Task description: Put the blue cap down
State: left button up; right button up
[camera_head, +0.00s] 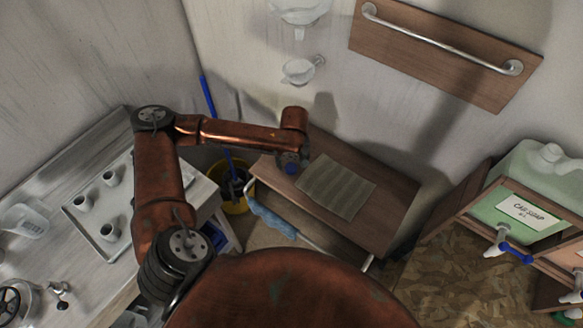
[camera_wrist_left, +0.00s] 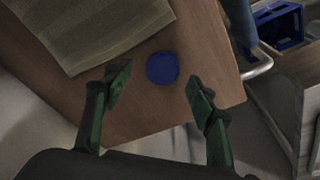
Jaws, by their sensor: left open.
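The blue cap (camera_wrist_left: 162,68) lies on the wooden table (camera_wrist_left: 150,118), near the table's edge and beside the cloth, in the left wrist view. My left gripper (camera_wrist_left: 158,90) is open, with one green finger on each side of the cap and visible gaps to both. In the head view my left gripper (camera_head: 291,158) is over the table's left end, with a bit of blue (camera_head: 291,169) at its tip, mostly hidden by the arm. I cannot tell its exact height above the table. My right gripper is not in view.
A striped cloth (camera_head: 336,186) lies on the table. A yellow bucket (camera_head: 238,204) with a blue-handled tool stands at the table's left. A tray (camera_head: 88,213) with several cups is on the left counter. A car soap drum (camera_head: 533,190) stands in the right rack.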

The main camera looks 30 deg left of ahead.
aim_at(291, 169)
pick_arm(q)
jog(key=shift+a+f, duration=0.1)
jog(key=shift+f, duration=1)
jog(key=shift+a+f, duration=0.1)
jog(key=shift+f, duration=0.1)
jog(key=c, duration=0.7)
jog(key=shift+c, duration=0.7)
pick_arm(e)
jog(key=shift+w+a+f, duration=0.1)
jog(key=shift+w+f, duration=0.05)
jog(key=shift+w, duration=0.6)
pick_arm(q)
jog(key=shift+r, duration=0.1)
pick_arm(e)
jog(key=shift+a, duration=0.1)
